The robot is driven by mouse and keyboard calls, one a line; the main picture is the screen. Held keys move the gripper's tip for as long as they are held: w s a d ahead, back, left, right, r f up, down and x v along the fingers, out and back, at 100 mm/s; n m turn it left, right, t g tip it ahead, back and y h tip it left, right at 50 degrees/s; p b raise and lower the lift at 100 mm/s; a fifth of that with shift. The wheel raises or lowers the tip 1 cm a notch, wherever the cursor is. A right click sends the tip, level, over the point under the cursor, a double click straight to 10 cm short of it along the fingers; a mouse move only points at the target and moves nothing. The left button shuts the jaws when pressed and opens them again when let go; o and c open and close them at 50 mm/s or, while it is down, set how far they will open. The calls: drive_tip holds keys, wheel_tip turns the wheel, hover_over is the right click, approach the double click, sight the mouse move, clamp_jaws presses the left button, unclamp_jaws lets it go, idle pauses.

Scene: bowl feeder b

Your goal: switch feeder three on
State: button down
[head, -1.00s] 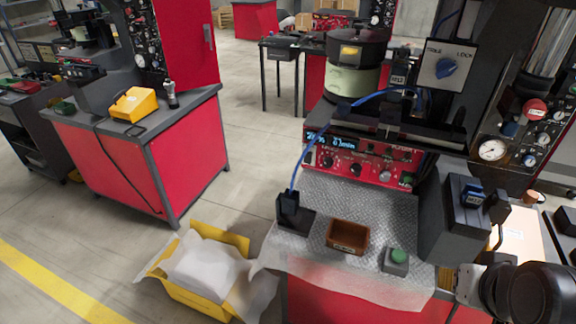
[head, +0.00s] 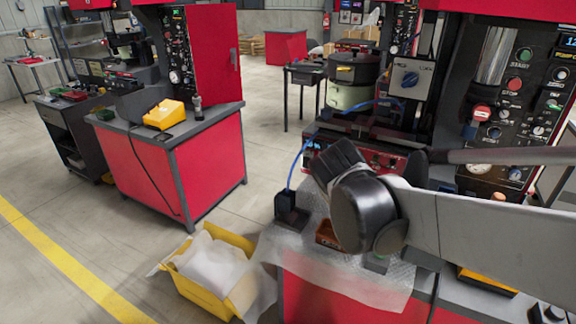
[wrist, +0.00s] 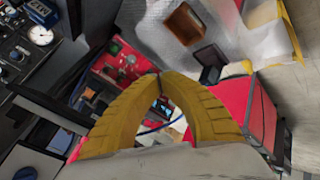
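The bowl feeder (head: 358,68) has a black bowl on a pale green base at the back of the bench. Below it is a red control panel (head: 382,160), largely hidden behind my arm in the head view. The panel shows beyond the fingers in the wrist view (wrist: 118,62), with small knobs. I cannot read a feeder number or tell its switch state. My gripper (wrist: 160,76) has two yellow fingers whose tips meet, with nothing visible between them. The fingers are hidden in the head view.
A yellow bin (head: 194,288) is on the floor.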

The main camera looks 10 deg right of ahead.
drive_tip(key=w+a+f+n+t+h, duration=0.1)
drive_tip(key=w+a+f+n+h, duration=0.1)
drive_tip(key=w, duration=0.6)
drive_tip(key=w+a+f+n+t+h, duration=0.1)
drive_tip(key=w+f, duration=0.1)
drive_tip(key=w, duration=0.6)
drive_tip(key=n+t+h+b, duration=0.1)
drive_tip(key=n+t+h, duration=0.1)
drive_tip(key=n+t, duration=0.2)
approach(304, 164)
drive_tip(key=a+f+v, duration=0.1)
drive_tip(key=v, duration=0.5)
drive_tip(key=shift+w+d+r, duration=0.2)
drive_tip(key=shift+d+r, duration=0.1)
drive_tip(key=shift+r, duration=0.1)
drive_tip(key=shift+w+d, duration=0.1)
drive_tip(key=b+x, duration=0.4)
drive_tip(key=x, duration=0.8)
drive_tip(key=shift+w+d+f, duration=0.2)
drive_tip(key=shift+d+f, duration=0.05)
drive_tip(key=shift+d, duration=0.1)
drive_tip(key=shift+w+d+r+b, duration=0.1)
drive_tip(key=shift+w+d+b, duration=0.2)
drive_tip(key=shift+w, duration=0.15)
